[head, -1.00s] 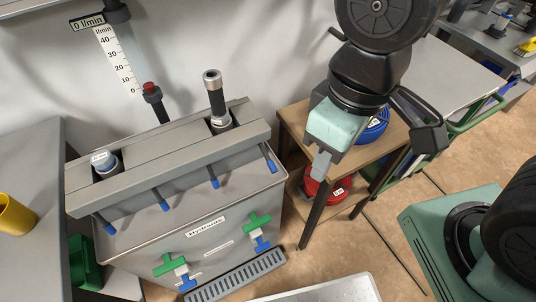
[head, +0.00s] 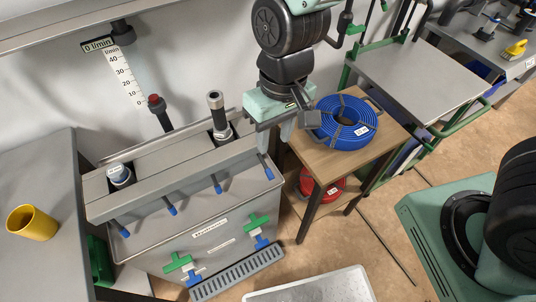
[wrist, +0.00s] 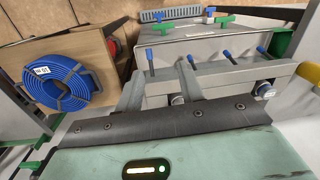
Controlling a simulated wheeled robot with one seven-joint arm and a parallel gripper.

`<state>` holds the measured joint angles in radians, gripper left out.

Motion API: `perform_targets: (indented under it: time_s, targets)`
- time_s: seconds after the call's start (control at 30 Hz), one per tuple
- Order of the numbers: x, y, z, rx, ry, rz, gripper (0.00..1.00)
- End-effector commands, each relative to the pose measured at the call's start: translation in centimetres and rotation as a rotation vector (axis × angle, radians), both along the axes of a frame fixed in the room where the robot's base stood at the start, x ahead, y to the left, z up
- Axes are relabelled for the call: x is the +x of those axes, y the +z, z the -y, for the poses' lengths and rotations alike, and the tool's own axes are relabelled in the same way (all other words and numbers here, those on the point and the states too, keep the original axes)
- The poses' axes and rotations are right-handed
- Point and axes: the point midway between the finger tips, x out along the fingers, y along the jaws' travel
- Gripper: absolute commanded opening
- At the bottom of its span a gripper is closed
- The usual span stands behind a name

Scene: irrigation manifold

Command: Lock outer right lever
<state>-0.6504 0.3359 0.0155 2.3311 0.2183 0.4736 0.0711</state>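The outer right lever (head: 265,166) is a dark rod with a blue tip at the right end of a row of levers on the front of the grey manifold (head: 152,192). It slants downward. My gripper (head: 275,142) is just above and behind it at the manifold's right end, fingers pointing down. In the wrist view my gripper (wrist: 158,80) has its two grey fingers apart with nothing between them. The lever (wrist: 150,60) shows there beyond the gap between the fingertips. I cannot tell whether either finger touches the manifold.
Other blue-tipped levers (head: 217,184) hang to the left. Green-and-blue valves (head: 258,230) sit on the tank front. A wooden stand (head: 365,160) with a coiled blue hose (head: 345,122) is close on the right. A yellow cup (head: 32,222) stands on the left bench.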

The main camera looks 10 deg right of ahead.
Motion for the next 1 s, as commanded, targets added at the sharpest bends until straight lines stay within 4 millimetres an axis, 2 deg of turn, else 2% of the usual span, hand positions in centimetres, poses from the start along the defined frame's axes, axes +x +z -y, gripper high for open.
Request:
perform_targets:
  time_s: [0.03,0.13,0.33,0.57,1.0]
  targets:
    - [1.1,0.2,-0.3,-0.022,-0.026,0.0,0.38]
    - [3.1,-0.9,-0.3,-0.055,-0.074,0.018,0.38]
    - [5.1,-2.5,-0.1,-0.091,-0.117,0.048,0.38]
    - [5.2,-4.8,0.0,-0.096,-0.12,0.048,0.38]
    - [5.1,-13.0,0.0,-0.096,-0.12,0.046,0.38]
